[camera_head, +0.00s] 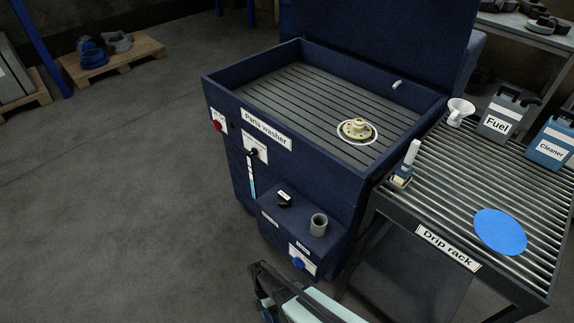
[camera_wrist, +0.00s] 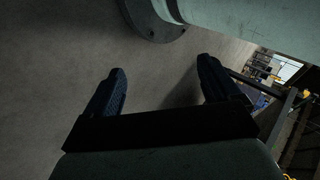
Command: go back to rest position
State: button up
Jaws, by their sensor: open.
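My gripper (camera_wrist: 164,82) shows in the wrist view with its two dark fingers spread apart and nothing between them. Beyond the fingers lie bare grey floor and a pale cylindrical part with a round flange. In the head view, part of my arm shows at the bottom edge, in front of the parts washer (camera_head: 222,91). The fingertips cannot be made out clearly there. A brass-coloured flanged part (camera_head: 356,128) sits inside a white ring on the washer's slatted bed, well away from my arm.
The drip rack (camera_head: 448,160) stands right of the washer. It holds a blue disc (camera_head: 500,232), a white funnel (camera_head: 460,110), a fuel can (camera_head: 505,118), a cleaner can (camera_head: 552,142) and a brush (camera_head: 407,163). A grey cup (camera_head: 318,224) stands on the washer's front ledge. Open floor lies left.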

jog(key=s+d+r+m+g, duration=0.1)
jog(key=s+d+r+m, duration=0.1)
jog(key=s+d, duration=0.3)
jog(key=d+r+m+t+h, duration=0.25)
jog(key=d+r+m, duration=0.4)
jog(key=d, duration=0.65)
jog(key=d+r+m+t+h, duration=0.1)
jog(key=d+r+m+h, duration=0.45)
jog(key=d, duration=0.75)
jog(key=s+a+f+m+y, duration=0.3)
jog(key=a+m+y, duration=0.5)
jog(key=m+y, duration=0.3)
jog(key=shift+s+f, duration=0.3)
jog(key=shift+f, duration=0.15)
